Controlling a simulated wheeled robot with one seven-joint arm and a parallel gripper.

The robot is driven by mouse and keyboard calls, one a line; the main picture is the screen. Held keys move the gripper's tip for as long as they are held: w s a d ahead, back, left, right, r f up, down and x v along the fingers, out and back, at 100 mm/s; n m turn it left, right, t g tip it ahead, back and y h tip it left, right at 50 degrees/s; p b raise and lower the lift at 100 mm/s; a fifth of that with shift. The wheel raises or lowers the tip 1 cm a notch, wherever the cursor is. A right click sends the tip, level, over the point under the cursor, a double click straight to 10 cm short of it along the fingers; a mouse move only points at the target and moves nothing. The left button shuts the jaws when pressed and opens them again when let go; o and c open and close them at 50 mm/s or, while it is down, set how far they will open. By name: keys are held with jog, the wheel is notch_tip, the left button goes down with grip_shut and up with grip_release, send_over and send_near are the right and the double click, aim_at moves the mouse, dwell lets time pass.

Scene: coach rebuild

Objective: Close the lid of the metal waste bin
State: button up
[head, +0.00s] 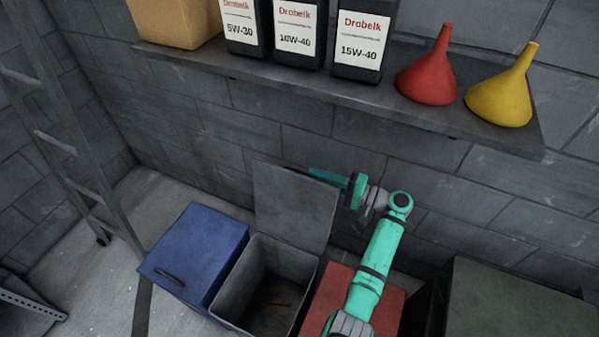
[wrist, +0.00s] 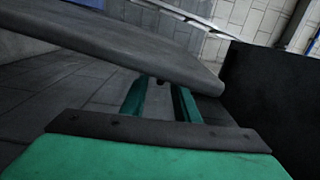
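The grey metal waste bin (head: 238,293) stands open between a blue bin and a red bin in the head view. Its lid (head: 291,205) stands up at the back, near the wall. My gripper (head: 327,175) is at the lid's upper right edge, with its fingers pointing left and reaching behind the lid. In the wrist view the lid (wrist: 120,48) is a grey slab crossing in front of the teal fingers (wrist: 160,98). The fingers are apart with a gap between them, and their tips are hidden by the lid. I cannot tell whether they touch it.
The blue bin (head: 198,250) is at left and the red bin (head: 340,285) lies under my arm, both closed. A shelf (head: 330,95) with oil bottles, a red funnel (head: 430,75) and a yellow funnel (head: 505,92) is above. A dark box (head: 520,300) stands right; a ladder (head: 60,140) leans left.

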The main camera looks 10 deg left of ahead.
jog(key=shift+w+a, duration=0.2)
jog(key=shift+a, duration=0.8)
jog(key=shift+w+a, duration=0.2)
jog(key=shift+a, duration=0.85)
jog(key=shift+w+a, duration=0.2)
jog(key=shift+a, duration=0.8)
grip_shut()
